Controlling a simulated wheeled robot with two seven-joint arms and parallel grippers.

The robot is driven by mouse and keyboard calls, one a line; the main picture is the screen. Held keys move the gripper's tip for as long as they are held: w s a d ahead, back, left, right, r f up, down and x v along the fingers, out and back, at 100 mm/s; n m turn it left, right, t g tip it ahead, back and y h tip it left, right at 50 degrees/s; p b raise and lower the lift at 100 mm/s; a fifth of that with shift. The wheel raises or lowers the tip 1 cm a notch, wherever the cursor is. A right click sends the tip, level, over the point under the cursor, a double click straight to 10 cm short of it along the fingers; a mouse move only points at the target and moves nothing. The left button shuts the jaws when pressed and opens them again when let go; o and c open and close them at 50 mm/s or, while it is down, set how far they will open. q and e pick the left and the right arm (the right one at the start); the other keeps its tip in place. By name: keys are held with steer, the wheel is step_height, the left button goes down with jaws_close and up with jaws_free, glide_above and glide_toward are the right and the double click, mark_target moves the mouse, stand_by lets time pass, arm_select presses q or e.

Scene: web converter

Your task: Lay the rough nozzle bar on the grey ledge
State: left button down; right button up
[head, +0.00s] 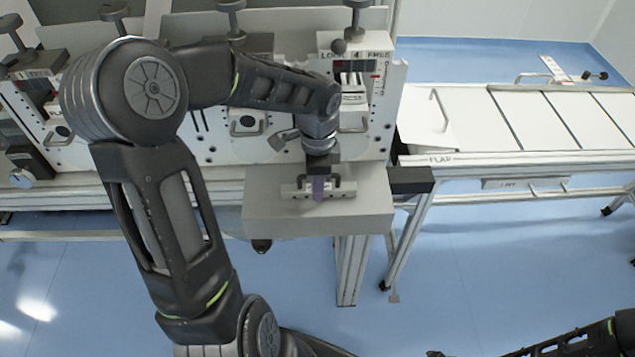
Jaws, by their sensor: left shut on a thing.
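The nozzle bar (292,191) is a short, light grey bar lying crosswise at the grey ledge. A purple patch shows at its middle, between the fingers. My left gripper (318,186) points down and is shut on the bar's middle. The grey ledge (318,218) is a pale block with a flat top, jutting out in front of the machine. The bar is over the ledge's top, roughly parallel to its front edge. I cannot tell whether it touches the surface. Part of my right arm shows at the bottom right, but its gripper is out of view.
The machine's upright white panel (380,135) with knobs and clamps stands close behind the ledge. A dark block (411,181) sits at the ledge's right end. A white sectioned table (530,118) stands to the right. Blue floor (500,270) is open in front.

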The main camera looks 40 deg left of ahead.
arm_select(q)
steer(key=shift+r, duration=0.1)
steer(key=c, duration=1.2)
jaws_free()
steer(key=shift+f, duration=0.2)
step_height(320, 180, up, 12)
steer(key=shift+r+b, duration=0.2)
steer(key=shift+b, duration=0.2)
